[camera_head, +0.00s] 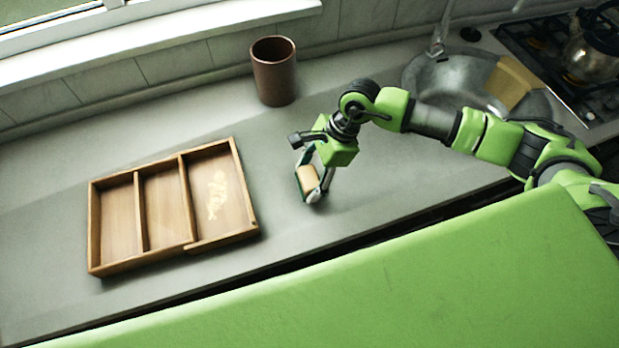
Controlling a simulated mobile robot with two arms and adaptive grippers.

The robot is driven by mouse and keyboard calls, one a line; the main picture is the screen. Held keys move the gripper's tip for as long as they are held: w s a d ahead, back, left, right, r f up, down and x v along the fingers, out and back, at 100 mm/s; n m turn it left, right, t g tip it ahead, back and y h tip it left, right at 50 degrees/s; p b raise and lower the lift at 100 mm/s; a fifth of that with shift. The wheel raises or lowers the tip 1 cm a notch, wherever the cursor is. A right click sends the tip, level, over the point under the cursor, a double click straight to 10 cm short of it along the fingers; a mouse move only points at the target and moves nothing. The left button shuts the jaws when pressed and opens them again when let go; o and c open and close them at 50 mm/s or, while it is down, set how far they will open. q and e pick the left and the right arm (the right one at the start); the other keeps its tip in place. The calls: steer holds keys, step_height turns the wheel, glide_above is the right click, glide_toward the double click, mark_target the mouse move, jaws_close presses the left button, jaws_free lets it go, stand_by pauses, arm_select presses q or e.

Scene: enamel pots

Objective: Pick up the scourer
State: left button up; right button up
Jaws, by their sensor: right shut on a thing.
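The scourer (307,178) is a small block with a tan face and a dark green side. It is between the fingers of my right gripper (310,183), which is shut on it. The gripper points down at the grey worktop, to the right of the wooden tray. I cannot tell whether the scourer touches the worktop or is just above it. The fingers hide part of it. My left gripper is not in view.
A wooden tray (140,263) with three compartments lies at the left; its right compartment has a pale fish-like pattern. A brown cup (275,75) stands at the back. A round metal sink (428,78) with a tan board (511,84), and a hob with a kettle (588,58), are at the right.

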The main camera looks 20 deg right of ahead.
steer(key=shift+r, duration=0.1)
steer(key=shift+r+b, duration=0.5)
steer(key=shift+b, duration=0.15)
steer(key=shift+w+r+b, duration=0.1)
steer(key=shift+r+b, duration=0.4)
steer(key=shift+r, duration=0.05)
steer(key=s+d+r+b, duration=0.2)
steer(key=s+r+b, duration=0.3)
steer(key=s+r, duration=0.5)
steer(key=shift+s+r, duration=0.4)
steer(key=shift+s, duration=1.65)
steer(key=o, duration=0.4)
steer(key=shift+c, duration=1.4)
